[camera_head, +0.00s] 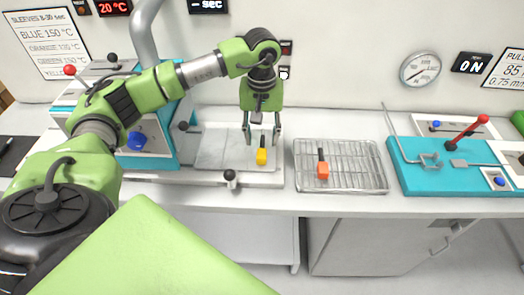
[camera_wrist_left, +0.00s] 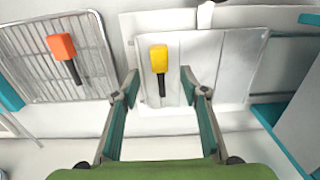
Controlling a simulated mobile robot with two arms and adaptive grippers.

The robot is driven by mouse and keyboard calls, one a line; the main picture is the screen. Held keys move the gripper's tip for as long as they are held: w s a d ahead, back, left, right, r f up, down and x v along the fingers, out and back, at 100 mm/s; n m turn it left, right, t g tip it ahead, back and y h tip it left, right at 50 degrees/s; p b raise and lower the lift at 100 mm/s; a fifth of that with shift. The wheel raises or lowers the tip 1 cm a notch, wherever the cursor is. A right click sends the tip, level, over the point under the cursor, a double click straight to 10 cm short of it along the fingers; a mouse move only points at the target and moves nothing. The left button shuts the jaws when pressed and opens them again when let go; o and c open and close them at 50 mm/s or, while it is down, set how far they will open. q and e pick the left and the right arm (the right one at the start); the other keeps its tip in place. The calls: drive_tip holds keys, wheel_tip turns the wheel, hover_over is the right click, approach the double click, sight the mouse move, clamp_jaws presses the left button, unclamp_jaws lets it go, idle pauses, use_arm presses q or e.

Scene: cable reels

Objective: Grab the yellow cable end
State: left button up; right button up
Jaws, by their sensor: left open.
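The yellow cable end (camera_head: 261,156) has a yellow block and a short black stub, and lies on a pale flat plate (camera_head: 222,152) on the bench. It also shows in the left wrist view (camera_wrist_left: 158,60), with its black stub pointing toward my gripper. My left gripper (camera_head: 262,142) is open and points down over the cable end. In the left wrist view its two fingertips (camera_wrist_left: 158,85) stand on either side of the black stub, apart from it, with nothing held. My right gripper is not in view.
An orange cable end (camera_head: 322,170) lies on a wire rack (camera_head: 350,181) just right of the plate. A teal pull-test device (camera_head: 420,178) with a red lever stands farther right. A teal machine (camera_head: 160,150) stands left. A small black-knobbed post (camera_head: 230,178) rises near the plate's front edge.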

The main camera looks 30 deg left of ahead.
sight(262, 152)
use_arm(q)
drive_tip(key=shift+w+f, duration=0.1)
drive_tip(key=shift+f, duration=0.3)
drive_tip(key=shift+f+p, duration=0.55)
drive_tip(key=shift+p, duration=0.05)
wheel_tip(262, 152, down, 4)
drive_tip(key=shift+r+p, duration=0.2)
drive_tip(key=shift+p, duration=0.55)
drive_tip(key=shift+f, duration=0.3)
drive_tip(key=c, duration=0.9)
clamp_jaws()
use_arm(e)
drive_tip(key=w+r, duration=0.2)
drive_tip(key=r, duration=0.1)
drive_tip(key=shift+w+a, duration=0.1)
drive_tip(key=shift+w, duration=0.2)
